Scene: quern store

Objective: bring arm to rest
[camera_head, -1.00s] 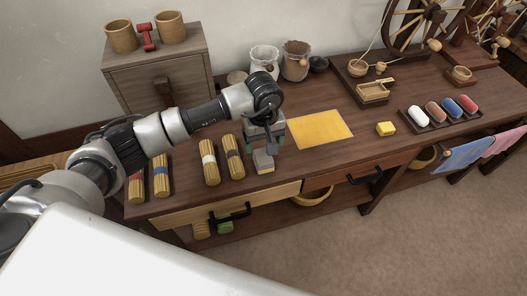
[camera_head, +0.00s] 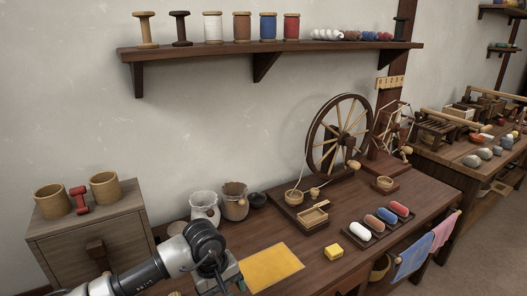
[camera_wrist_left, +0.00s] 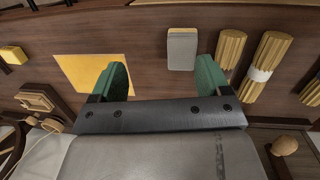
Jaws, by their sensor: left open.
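My left arm comes in at the bottom left of the head view, and its gripper end is cut off by the lower edge. In the left wrist view my left gripper (camera_wrist_left: 160,80) has its two green fingers wide apart with nothing between them. A grey block with a pale yellow edge (camera_wrist_left: 182,50) lies on the dark wooden table beyond the fingertips, apart from them. My right arm and gripper are not in view.
A yellow sheet (camera_head: 272,268) lies flat on the table, with a small yellow block (camera_head: 333,252) to its right. Straw bundles (camera_wrist_left: 268,65) lie near the gripper. A cabinet (camera_head: 95,240) stands left, a spinning wheel (camera_head: 338,135) behind, and a shelf (camera_head: 270,50) above.

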